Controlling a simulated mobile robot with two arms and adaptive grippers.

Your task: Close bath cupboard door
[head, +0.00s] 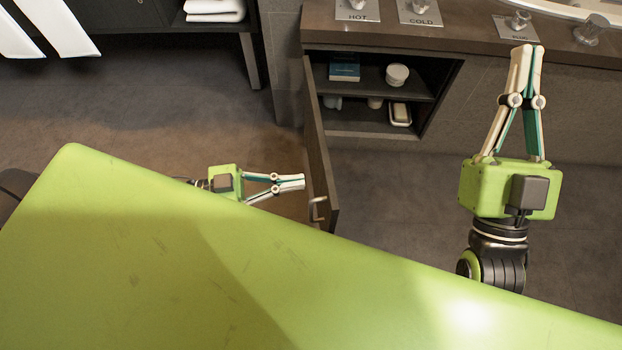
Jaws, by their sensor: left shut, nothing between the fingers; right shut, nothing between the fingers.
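The bath cupboard door (320,150) stands wide open, swung out toward me from the left side of the cupboard (436,98). A metal handle (315,208) is near its outer end. My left gripper (303,182) is shut and empty, just left of the door near the handle; I cannot tell whether its tips touch the door. My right gripper (527,50) is shut and empty, to the right of the cupboard opening, with its tips over the vanity's front edge.
The shelves hold a teal box (345,68), a white jar (397,75) and a white dish (400,114). The vanity top (455,35) carries hot and cold taps. White towels (214,9) lie on a shelf at upper left. Floor between door and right arm is clear.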

